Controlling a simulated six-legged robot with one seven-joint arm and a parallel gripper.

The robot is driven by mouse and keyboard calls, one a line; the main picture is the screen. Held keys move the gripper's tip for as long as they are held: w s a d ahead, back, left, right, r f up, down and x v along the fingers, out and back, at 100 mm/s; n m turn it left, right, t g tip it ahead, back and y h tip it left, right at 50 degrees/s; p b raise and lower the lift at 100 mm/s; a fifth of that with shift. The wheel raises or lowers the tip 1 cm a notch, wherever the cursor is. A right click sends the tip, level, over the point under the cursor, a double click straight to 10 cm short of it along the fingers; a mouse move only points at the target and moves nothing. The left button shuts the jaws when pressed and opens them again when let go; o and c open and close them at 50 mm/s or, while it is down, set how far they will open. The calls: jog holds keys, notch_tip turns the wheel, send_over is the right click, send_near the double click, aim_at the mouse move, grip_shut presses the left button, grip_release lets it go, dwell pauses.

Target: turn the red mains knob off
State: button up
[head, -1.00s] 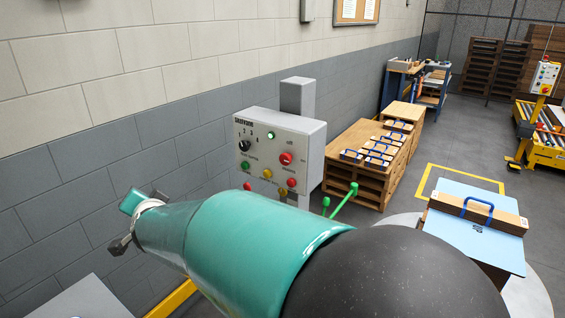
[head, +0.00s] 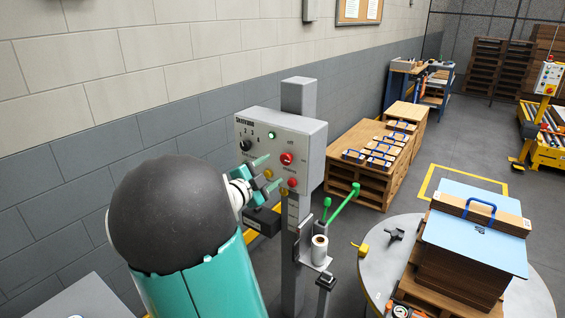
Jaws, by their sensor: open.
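The grey control box (head: 256,122) stands on a post in the middle of the head view. The red mains knob (head: 287,159) is on the right part of its face, below an "off" label. My gripper (head: 275,171) is in front of the box, left of and slightly below the red knob. Its teal fingers are spread and empty, with the tips pointing towards the panel. I see no contact with the knob, but depth is hard to judge. My arm and fingers hide the lower left controls.
A red button (head: 292,183) sits just below the knob. A black selector (head: 245,145) and a green lamp (head: 271,135) are on the same face. A stack with a blue sheet (head: 465,240) is at the right.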

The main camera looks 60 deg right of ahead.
aim_at(285, 160)
jog(key=d, duration=0.4)
jog(key=s+d, duration=0.1)
jog(key=d, duration=0.2)
jog(key=c, duration=1)
